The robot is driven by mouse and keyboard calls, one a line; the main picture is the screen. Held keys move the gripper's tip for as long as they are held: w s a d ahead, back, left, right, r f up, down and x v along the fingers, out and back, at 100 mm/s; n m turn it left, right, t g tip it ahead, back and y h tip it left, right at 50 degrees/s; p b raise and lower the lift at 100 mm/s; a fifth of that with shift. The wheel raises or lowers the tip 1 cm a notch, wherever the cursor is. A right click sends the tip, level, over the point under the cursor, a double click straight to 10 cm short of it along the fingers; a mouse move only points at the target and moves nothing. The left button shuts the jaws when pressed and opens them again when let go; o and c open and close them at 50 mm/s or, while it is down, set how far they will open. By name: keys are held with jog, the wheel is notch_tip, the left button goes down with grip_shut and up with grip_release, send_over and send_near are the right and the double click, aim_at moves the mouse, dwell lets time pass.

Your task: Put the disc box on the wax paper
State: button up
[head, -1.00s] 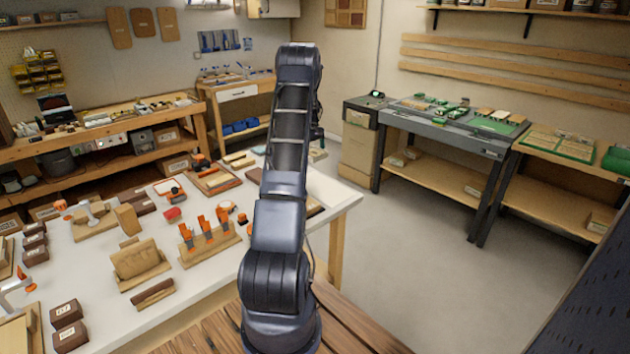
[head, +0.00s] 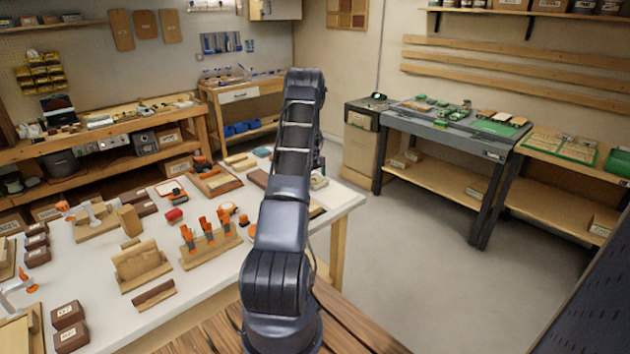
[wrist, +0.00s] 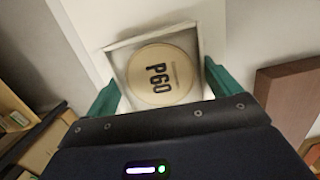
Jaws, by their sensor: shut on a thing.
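The disc box (wrist: 160,73) is a square, pale-rimmed case with a tan round disc marked "P60". In the wrist view it sits between the two teal fingers of my gripper (wrist: 163,88), which are shut on its sides. A bright white area (wrist: 92,22) lies beyond and beneath the box. It may be the wax paper, but I cannot tell it surely from the white bench top, nor whether the box touches it. In the head view my arm hides most of the gripper and the bench's right end.
The white bench (head: 345,200) holds a wooden rack with orange-handled tools (head: 210,243), a tan holder (head: 140,265) and several dark boxes. A reddish-brown block (wrist: 290,92) lies right of my gripper in the wrist view. Floor right of the bench is clear.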

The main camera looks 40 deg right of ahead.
jog(key=shift+f, duration=0.25)
jog(key=o, duration=0.8)
jog(key=shift+r, duration=0.15)
